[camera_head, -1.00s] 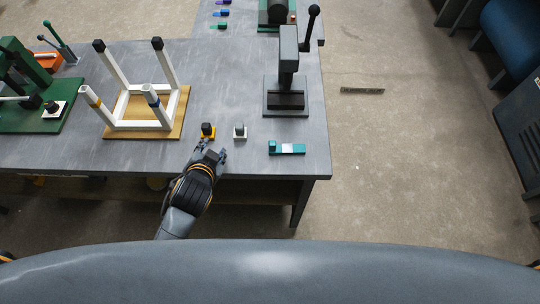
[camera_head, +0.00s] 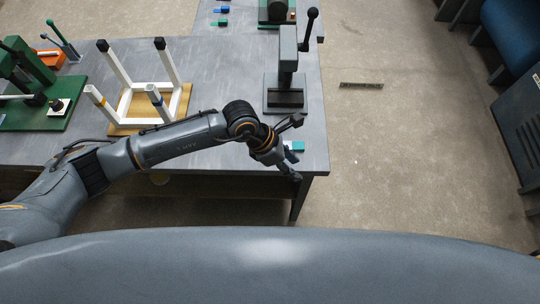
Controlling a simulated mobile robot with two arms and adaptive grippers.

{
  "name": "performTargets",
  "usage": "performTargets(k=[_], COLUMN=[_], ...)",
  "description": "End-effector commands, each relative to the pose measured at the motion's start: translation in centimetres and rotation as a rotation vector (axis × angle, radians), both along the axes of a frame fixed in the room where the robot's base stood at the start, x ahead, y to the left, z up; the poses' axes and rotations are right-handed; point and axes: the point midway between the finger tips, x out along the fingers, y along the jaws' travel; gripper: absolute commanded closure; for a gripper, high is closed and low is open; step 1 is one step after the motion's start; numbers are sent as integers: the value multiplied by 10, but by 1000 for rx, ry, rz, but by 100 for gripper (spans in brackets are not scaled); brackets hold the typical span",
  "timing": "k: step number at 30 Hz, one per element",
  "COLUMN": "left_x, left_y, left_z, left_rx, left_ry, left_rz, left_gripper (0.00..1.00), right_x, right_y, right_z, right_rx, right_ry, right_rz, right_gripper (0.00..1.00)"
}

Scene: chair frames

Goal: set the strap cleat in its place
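A small teal piece with a pale band (camera_head: 298,146) lies near the right front corner of the grey table. I cannot tell for certain that it is the strap cleat. My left gripper (camera_head: 297,149) is open, with its fingers spread wide on either side of the teal piece. The gripper partly hides the piece, and I cannot tell whether they touch. A white chair frame (camera_head: 123,100) stands legs up on a wooden board (camera_head: 179,103) at the table's middle left. My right gripper is not in view.
A grey lever press (camera_head: 286,80) stands just behind my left gripper on the grey table (camera_head: 222,66). A green fixture (camera_head: 50,117) is at the left. Small blue pieces (camera_head: 221,10) lie at the back. Open floor is on the right.

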Motion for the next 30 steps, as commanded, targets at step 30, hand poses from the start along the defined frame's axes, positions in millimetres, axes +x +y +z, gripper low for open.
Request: performTargets(k=[30], left_x=[106], left_y=[57], left_z=[-44], left_rx=[260], left_ry=[-109], left_rz=[-73], left_gripper=[60], right_x=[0], right_y=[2], right_z=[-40], right_rx=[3], right_ry=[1], right_rz=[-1], right_gripper=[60])
